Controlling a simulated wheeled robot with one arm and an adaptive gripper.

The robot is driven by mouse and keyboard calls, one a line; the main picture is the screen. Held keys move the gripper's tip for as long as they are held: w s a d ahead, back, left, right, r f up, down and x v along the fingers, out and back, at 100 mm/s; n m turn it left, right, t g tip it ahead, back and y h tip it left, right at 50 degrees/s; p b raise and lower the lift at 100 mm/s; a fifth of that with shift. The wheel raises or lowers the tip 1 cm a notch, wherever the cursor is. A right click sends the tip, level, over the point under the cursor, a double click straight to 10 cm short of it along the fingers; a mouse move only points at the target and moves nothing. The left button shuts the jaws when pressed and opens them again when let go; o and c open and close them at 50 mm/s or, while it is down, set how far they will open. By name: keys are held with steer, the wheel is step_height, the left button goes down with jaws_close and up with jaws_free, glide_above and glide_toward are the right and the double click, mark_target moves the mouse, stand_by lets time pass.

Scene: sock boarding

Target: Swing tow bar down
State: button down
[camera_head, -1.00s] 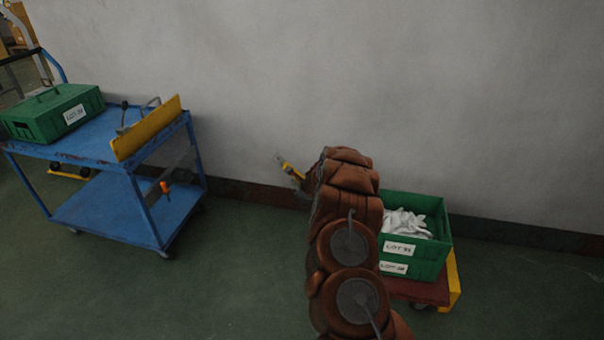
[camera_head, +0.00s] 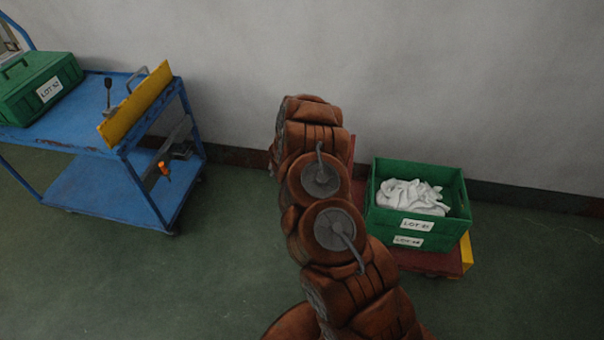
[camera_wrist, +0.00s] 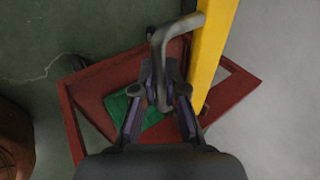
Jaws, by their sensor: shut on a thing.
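In the wrist view, my gripper (camera_wrist: 161,88) has its dark fingers closed around the lower part of a grey bent handle (camera_wrist: 178,28). The handle's upper end reaches a long yellow bar or panel edge (camera_wrist: 212,45). Below them is a red frame (camera_wrist: 88,92), part of a low red trolley (camera_head: 440,260) in the head view. In the head view my arm hides the gripper and the held handle. The blue cart (camera_head: 115,188) has a dark bar with an orange end (camera_head: 164,168) at its side. I cannot tell which part is the tow bar.
A green crate (camera_head: 399,240) with white socks (camera_head: 412,196) stands on the red trolley. The blue cart carries a lidded green box (camera_head: 22,95) and an upright yellow panel (camera_head: 137,105). A grey wall (camera_head: 420,80) stands behind. Floor (camera_head: 225,270) between cart and arm is clear.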

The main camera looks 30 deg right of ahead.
steer(key=shift+s+d+f, duration=0.1)
steer(key=shift+d+f, duration=0.05)
stand_by(0.3)
steer(key=c, duration=1.5)
jaws_free()
steer(key=shift+v, duration=6)
steer(key=shift+w, duration=0.2)
